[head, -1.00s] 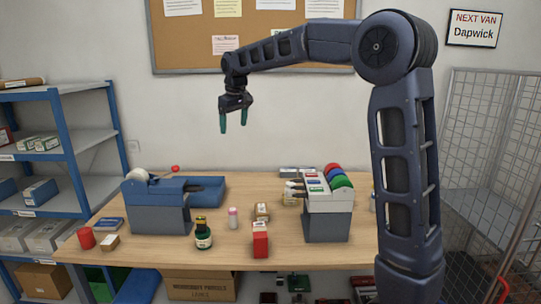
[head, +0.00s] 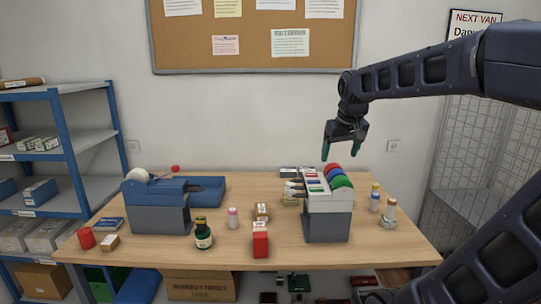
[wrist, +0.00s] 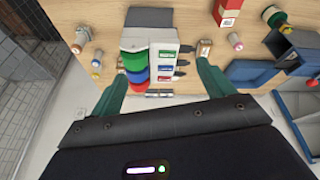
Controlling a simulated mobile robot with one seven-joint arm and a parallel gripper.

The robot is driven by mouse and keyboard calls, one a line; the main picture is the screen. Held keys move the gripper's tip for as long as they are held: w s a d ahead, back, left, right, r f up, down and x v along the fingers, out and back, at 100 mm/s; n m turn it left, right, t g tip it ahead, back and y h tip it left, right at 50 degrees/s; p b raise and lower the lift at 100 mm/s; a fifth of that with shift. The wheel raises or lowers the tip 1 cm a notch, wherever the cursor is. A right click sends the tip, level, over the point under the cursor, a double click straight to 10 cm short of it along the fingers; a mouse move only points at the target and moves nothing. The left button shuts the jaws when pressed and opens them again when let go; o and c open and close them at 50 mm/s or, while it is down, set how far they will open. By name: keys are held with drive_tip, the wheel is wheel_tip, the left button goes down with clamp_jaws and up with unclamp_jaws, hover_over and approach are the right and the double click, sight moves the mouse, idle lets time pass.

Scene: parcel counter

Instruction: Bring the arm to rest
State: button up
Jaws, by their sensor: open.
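My gripper (head: 343,151) is open and empty. In the head view it hangs fingers-down in the air above and behind the tape dispenser with coloured rolls (head: 328,200). Its green fingers also show in the wrist view (wrist: 160,88), spread apart with nothing held between them. My arm reaches in from the right side of the head view.
Below is the wooden counter (head: 290,255) with a blue-grey dispenser (head: 160,205), a dark green bottle (head: 203,234), a red box (head: 260,240) and small bottles (head: 389,212). Blue shelving (head: 70,150) stands left, a wire cage (head: 470,160) right. The air above the counter's left half is clear.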

drive_tip(key=s+d+f+m, duration=0.3)
drive_tip(key=s+d+f, duration=0.4)
drive_tip(key=s, duration=0.4)
drive_tip(key=shift+s+d+f+t, duration=0.15)
drive_tip(key=shift+f+t, duration=0.15)
drive_tip(key=shift+f, duration=0.3)
